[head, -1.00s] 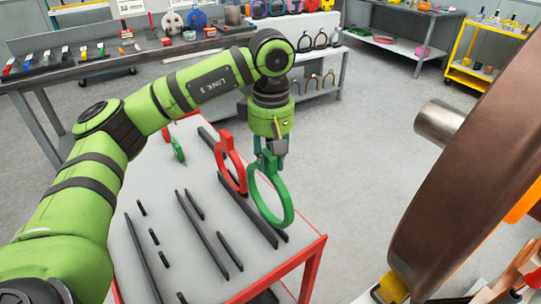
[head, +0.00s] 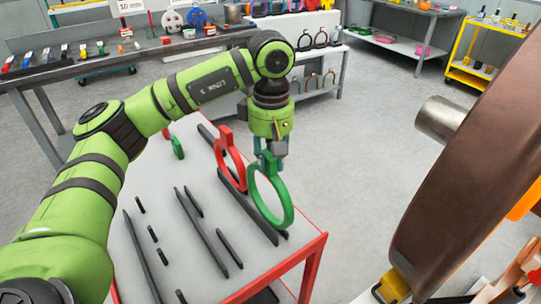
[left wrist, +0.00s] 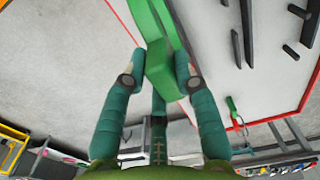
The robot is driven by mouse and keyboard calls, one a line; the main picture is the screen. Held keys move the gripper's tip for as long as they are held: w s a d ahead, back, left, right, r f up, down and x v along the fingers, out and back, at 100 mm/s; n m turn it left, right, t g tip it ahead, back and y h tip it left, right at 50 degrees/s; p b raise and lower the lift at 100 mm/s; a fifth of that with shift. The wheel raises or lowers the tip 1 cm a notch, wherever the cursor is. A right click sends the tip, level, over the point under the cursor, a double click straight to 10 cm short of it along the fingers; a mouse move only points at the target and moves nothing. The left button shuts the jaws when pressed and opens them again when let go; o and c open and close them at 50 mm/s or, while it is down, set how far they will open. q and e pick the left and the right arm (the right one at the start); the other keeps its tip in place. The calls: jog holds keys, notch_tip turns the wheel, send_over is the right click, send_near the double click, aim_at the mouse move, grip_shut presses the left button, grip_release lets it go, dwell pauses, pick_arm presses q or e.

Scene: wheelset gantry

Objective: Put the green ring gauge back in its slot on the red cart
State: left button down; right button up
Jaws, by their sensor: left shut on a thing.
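My left gripper (head: 273,154) is shut on the grip of the green ring gauge (head: 288,208). The gauge hangs upright below the fingers, over the near right part of the red cart (head: 318,262). Its grip also shows between the fingers of the left gripper (left wrist: 160,80) in the left wrist view (left wrist: 166,68). The ring's lower edge is close to a long dark rail (head: 255,218) on the cart top; I cannot tell whether they touch. A red ring gauge (head: 222,150) stands upright just behind and left of it. My right gripper is not in view.
Several dark rails and short pegs (head: 205,235) stand on the pale cart top. A smaller green gauge (head: 178,147) stands towards its far left. A large brown wheel (head: 450,170) with a steel axle end (head: 440,118) is at the right. Grey floor lies between.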

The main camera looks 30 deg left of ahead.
pick_arm(q)
jog(key=shift+f+b, duration=1.55)
jog(key=shift+f, duration=0.5)
jog(key=c, duration=0.9)
grip_release()
notch_tip(320, 180, up, 12)
jog(key=shift+d+r, duration=0.1)
jog(key=shift+s, duration=0.1)
